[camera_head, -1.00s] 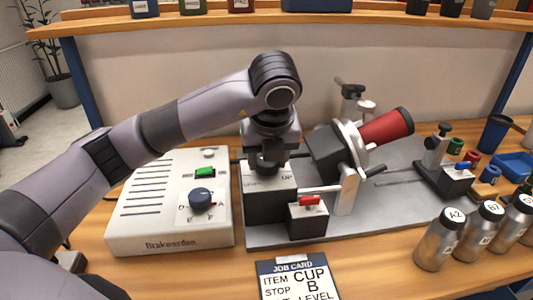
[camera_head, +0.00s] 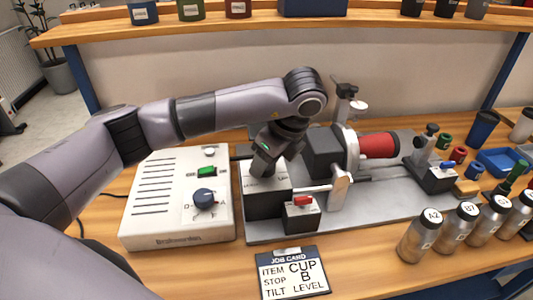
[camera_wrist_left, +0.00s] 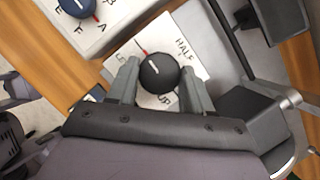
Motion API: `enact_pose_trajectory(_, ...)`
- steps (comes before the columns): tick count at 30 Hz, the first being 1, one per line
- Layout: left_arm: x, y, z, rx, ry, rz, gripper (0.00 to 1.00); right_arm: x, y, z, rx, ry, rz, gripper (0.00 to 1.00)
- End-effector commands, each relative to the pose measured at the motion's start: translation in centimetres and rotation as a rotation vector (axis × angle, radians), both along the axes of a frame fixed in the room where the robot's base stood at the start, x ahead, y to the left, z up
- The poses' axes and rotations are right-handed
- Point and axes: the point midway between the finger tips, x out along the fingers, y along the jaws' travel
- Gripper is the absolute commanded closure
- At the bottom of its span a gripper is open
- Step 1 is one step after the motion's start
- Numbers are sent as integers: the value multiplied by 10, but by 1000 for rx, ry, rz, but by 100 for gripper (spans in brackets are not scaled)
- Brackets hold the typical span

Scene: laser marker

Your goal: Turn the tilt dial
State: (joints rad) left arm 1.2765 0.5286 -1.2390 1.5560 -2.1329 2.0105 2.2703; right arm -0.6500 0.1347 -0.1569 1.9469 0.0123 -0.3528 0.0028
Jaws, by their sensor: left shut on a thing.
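The tilt dial (camera_wrist_left: 158,73) is a round black knob on a white plate lettered HALF and UP, with a partly covered label at left. Its red mark points to the upper left in the left wrist view. My left gripper (camera_wrist_left: 161,76) is shut on the dial, one finger on each side. The red cup (camera_head: 379,146) lies about level in the chuck. My right gripper is not in view.
A white Brakwerden box (camera_head: 150,226) with a blue knob (camera_head: 204,198) and green switch stands at left. A red switch (camera_head: 303,201) is close in front. A job card (camera_head: 292,272) reads CUP, B, TILT LEVEL. Several silver bottles (camera_head: 420,238) stand at right.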

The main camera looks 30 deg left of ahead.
Motion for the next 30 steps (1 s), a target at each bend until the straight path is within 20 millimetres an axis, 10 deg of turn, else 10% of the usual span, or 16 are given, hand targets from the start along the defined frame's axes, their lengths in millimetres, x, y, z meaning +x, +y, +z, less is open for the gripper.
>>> enact_pose_trajectory(19, 0, -1, -1, -3, 1, 48, 80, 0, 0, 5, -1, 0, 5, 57)
enact_pose_trajectory(20, 0, -1, -1, -3, 1, 48, 40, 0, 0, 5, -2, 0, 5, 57)
enact_pose_trajectory(21, 0, -1, -1, -3, 1, 48, 27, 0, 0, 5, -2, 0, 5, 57)
enact_pose_trajectory(30, 0, -1, 0, -1, 0, 47, 25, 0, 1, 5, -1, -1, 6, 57)
